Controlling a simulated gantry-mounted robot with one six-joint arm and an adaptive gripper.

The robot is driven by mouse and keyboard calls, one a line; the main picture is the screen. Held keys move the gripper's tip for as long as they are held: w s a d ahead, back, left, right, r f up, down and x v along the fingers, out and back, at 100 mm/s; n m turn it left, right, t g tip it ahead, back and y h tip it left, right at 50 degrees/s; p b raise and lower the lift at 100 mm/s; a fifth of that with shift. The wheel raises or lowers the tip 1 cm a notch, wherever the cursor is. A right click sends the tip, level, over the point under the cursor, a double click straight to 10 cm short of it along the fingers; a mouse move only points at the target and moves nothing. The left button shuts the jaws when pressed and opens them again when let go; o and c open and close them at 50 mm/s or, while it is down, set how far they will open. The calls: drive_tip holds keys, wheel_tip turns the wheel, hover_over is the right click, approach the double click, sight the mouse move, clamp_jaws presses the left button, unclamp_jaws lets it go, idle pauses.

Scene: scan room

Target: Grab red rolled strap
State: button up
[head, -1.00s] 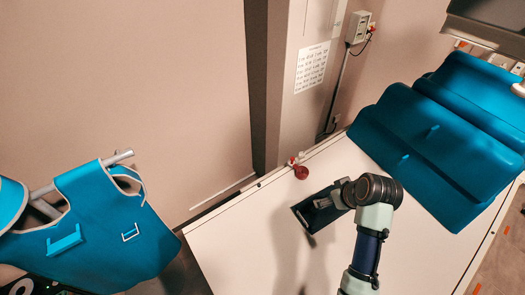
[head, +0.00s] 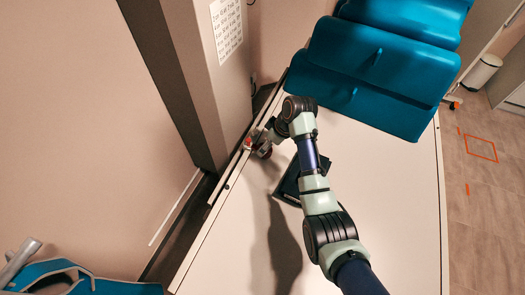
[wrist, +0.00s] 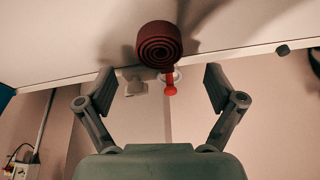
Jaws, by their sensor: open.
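The red rolled strap (wrist: 159,46) is a dark red spiral roll, seen end-on in the wrist view on the white table (wrist: 60,62) near its edge. In the head view the strap (head: 265,152) sits at the table's wall-side edge, partly covered by my gripper (head: 262,138). In the wrist view my gripper (wrist: 159,89) is open, with one finger to each side of the strap's line and nothing between the tips. The roll appears just beyond the fingertips; I cannot tell whether they touch it.
A small red knob (wrist: 171,91) shows right beside the strap. A dark flat tray (head: 287,186) lies on the table under my arm. Blue cushions (head: 370,75) fill the table's far end. A grey column (head: 190,80) stands close by the edge. The table's near part is clear.

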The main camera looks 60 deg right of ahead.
drive_tip(key=b+x, duration=0.1)
drive_tip(key=x, duration=0.3)
drive_tip(key=shift+s, duration=0.1)
drive_tip(key=c, duration=1.3)
drive_tip(key=shift+o, duration=0.2)
drive_tip(key=shift+r, duration=0.15)
wheel_tip(320, 180, up, 20)
drive_tip(key=p, duration=0.4)
